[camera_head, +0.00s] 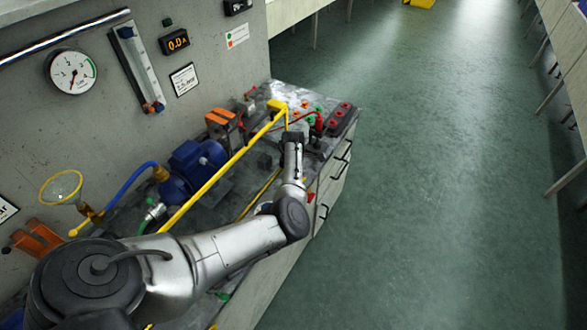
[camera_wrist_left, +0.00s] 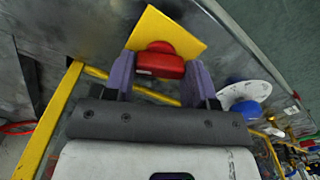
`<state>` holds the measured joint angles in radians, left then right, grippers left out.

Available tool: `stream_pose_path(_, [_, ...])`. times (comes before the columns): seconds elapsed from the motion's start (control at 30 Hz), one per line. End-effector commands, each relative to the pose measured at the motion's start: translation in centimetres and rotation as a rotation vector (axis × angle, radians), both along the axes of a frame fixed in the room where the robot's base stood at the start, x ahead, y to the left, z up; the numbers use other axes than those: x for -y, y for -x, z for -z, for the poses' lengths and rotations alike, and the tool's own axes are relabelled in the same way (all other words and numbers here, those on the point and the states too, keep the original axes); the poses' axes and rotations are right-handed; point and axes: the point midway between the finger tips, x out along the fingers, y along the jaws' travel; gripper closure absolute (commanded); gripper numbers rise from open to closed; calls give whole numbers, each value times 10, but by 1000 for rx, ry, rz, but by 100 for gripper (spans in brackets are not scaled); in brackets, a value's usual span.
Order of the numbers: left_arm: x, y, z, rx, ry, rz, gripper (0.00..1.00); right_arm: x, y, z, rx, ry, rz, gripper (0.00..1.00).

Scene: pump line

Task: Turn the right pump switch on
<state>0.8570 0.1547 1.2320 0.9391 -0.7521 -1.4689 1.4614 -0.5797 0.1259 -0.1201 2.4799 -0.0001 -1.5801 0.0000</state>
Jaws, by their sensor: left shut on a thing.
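A red switch knob (camera_wrist_left: 160,65) sits on a yellow square plate (camera_wrist_left: 160,28) in the left wrist view. My left gripper (camera_wrist_left: 161,78) has its two purple fingers on either side of the knob and is shut on it. In the head view my left arm reaches in from the lower left, and its gripper end (camera_head: 293,140) is over the right part of the bench. The knob and plate are hidden behind my arm there. My right gripper is in neither view.
A yellow rail (camera_head: 222,170) runs along the bench beside my arm. A blue pump (camera_head: 192,165) stands behind it. A dark red box (camera_head: 341,119) with a red lead lies at the bench's far end. The green floor (camera_head: 430,190) to the right is clear.

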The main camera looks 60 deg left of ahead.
Motion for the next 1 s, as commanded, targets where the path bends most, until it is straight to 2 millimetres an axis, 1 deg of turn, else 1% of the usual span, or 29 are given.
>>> stream_pose_path(0.03, [-1,1,-4,-3,-1,42,73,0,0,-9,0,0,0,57])
stream_pose_path(0.1, [-1,1,-4,-4,-1,101,73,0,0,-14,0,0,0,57])
stream_pose_path(0.3, [-1,1,-3,-3,0,246,73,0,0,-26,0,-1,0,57])
stream_pose_path(0.5, [0,0,-2,-1,0,350,73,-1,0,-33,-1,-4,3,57])
stream_pose_path(0.73, [0,0,-1,0,1,415,73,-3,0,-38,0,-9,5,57])
stream_pose_path(1.0, [0,0,0,0,0,436,73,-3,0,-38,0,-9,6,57])
